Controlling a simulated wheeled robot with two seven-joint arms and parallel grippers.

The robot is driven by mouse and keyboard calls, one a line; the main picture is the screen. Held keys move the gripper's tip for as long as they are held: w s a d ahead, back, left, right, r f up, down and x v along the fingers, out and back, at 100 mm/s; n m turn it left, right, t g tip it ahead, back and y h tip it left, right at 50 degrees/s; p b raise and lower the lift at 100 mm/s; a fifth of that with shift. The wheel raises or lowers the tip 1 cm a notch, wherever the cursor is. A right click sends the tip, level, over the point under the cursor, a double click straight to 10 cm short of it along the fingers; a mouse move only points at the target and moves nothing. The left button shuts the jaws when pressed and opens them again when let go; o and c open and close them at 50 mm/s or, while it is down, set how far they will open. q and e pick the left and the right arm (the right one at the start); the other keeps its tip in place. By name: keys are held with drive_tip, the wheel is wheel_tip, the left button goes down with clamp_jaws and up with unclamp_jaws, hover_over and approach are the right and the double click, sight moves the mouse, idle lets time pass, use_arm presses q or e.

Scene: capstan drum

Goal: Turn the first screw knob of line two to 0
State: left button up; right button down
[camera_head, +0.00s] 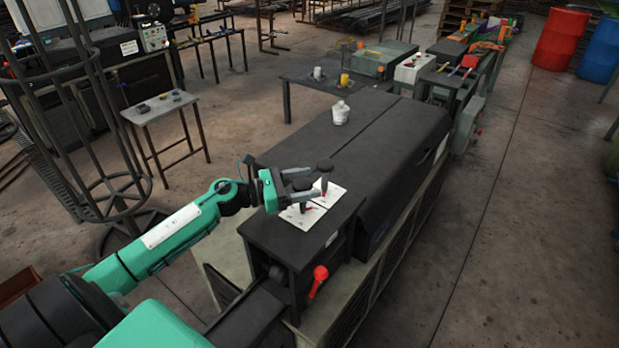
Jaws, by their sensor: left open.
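Two white dial plates lie side by side on the dark top of the machine's front box (262,232). The nearer plate (292,219) and the farther plate (338,190) each have a small red mark. Above them stand two dark round-topped screw knobs, a nearer one (302,184) and a farther one (325,164). My left gripper (308,182) reaches in from the left, open, its grey fingers pointing right. The nearer knob shows between the fingers; I cannot tell whether they touch it. The dial numbers are too small to read. My right gripper is not in view.
A red-knobbed lever (320,273) sticks out at the box's front. The long dark machine cover (365,150) stretches behind, with a white bottle (340,113) at its far left edge. A small side table (160,106) stands left. Floor on the right is open.

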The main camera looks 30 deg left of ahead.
use_arm(q)
drive_tip(key=shift+w+d, duration=0.45)
drive_tip(key=shift+w, duration=0.05)
drive_tip(key=c, duration=1)
